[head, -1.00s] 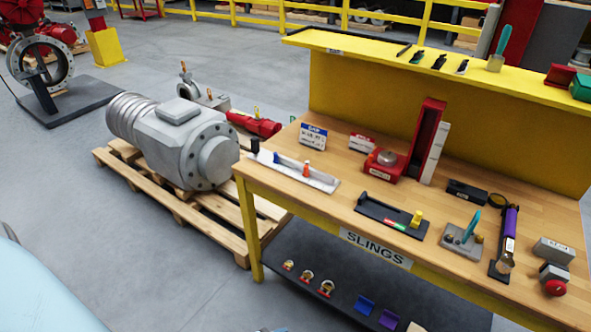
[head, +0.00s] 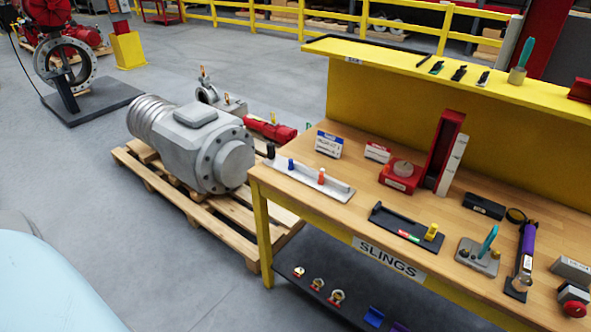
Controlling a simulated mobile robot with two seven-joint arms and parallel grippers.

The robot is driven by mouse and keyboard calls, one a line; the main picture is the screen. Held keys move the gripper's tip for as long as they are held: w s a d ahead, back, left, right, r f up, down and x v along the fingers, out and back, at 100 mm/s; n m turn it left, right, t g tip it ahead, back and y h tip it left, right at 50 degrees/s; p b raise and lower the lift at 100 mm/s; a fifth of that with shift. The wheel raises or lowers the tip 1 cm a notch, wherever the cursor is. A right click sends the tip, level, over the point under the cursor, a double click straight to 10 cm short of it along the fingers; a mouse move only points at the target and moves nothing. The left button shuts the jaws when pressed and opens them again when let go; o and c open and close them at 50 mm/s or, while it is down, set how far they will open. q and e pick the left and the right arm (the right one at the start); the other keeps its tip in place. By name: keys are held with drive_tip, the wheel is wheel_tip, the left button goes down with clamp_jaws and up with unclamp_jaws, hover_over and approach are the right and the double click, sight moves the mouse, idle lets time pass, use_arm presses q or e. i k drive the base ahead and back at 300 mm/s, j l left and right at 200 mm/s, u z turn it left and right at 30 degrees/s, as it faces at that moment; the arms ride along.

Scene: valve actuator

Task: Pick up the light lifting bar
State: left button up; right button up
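A light grey bar (head: 335,187) lies along the left front of the wooden workbench top (head: 385,205). It carries a black piece at its left end, a blue piece and an orange-topped piece. It looks like the light lifting bar, though I see no readable label on it. A dark bar (head: 392,230) with a yellow block and a red and green label lies to its right, apart from it. Neither of my grippers shows in the head view, and nothing is seen touching the light grey bar.
A grey valve actuator (head: 190,145) lies on a wooden pallet (head: 150,178) left of the bench. A white and blue box (head: 329,144) and a red block (head: 402,176) stand behind the bars. Several shackles sit on the dark lower shelf (head: 330,268).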

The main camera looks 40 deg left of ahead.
sight(337, 190)
drive_tip(key=i+j, duration=0.15)
drive_tip(key=j, duration=0.25)
drive_tip(key=i+j, duration=0.15)
drive_tip(key=j, duration=0.2)
drive_tip(key=i+j, duration=0.15)
drive_tip(key=j, duration=0.25)
drive_tip(key=i+j, duration=0.2)
drive_tip(key=j, duration=0.2)
drive_tip(key=i+j, duration=0.15)
drive_tip(key=j, duration=0.2)
drive_tip(key=i+j, duration=0.15)
drive_tip(key=j, duration=0.25)
drive_tip(key=i+j, duration=0.15)
drive_tip(key=j, duration=0.2)
